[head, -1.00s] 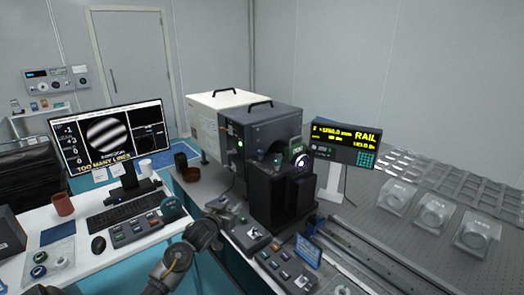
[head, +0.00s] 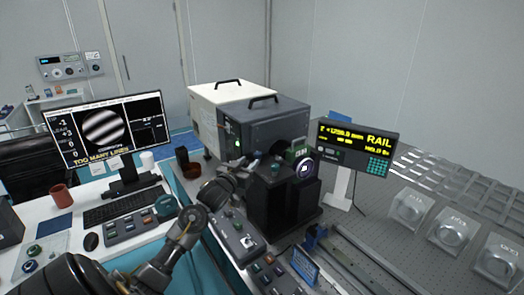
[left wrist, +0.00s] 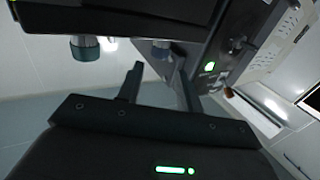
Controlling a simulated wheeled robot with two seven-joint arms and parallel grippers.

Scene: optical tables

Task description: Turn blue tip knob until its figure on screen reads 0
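In the left wrist view a knob with a dull blue end (left wrist: 85,48) hangs under a dark housing, left of and above my fingers. A second knob (left wrist: 160,46) shows partly at the housing's edge. My left gripper (left wrist: 160,75) is open and empty, its two fingers apart and not around the blue knob. In the head view my left gripper (head: 232,180) is beside the dark instrument (head: 265,130). The screen (head: 108,130) shows tilted stripes, small figures at its left edge and "TOO MANY LINES"; the figures are hard to read. My right gripper is out of view.
A control box (head: 236,236) stands in front of the instrument. A rail display (head: 350,142) stands to its right. A keyboard (head: 122,207), a red-brown mug (head: 60,196) and a button panel (head: 135,225) are on the white desk. Round mounts (head: 455,232) stand on the right table.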

